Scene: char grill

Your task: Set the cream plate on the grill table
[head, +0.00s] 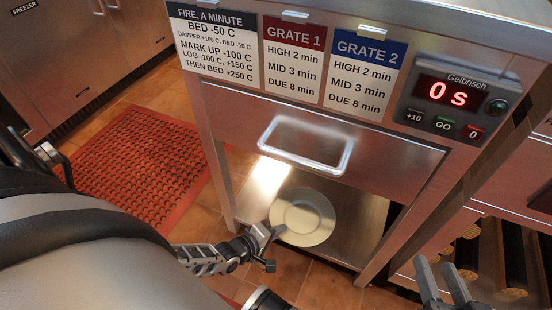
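The cream plate (303,217) lies flat on the lower steel shelf of a steel table, under its drawer. My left gripper (276,248) is at the plate's lower left edge. Its fingers are apart, and one overlaps the plate's rim in the picture; I cannot tell whether it touches. My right gripper (441,279) is at the bottom right, open and empty, away from the plate. Which surface is the grill table is not marked in view; the steel table's top (440,22) shows only partly at the upper edge.
The drawer handle (305,146) sticks out above the plate. Table legs (218,165) flank the shelf (352,225). A timer panel (455,100) reads 0 s. A red mat (135,165) lies on the tiled floor at left. A rack (500,255) stands at the right.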

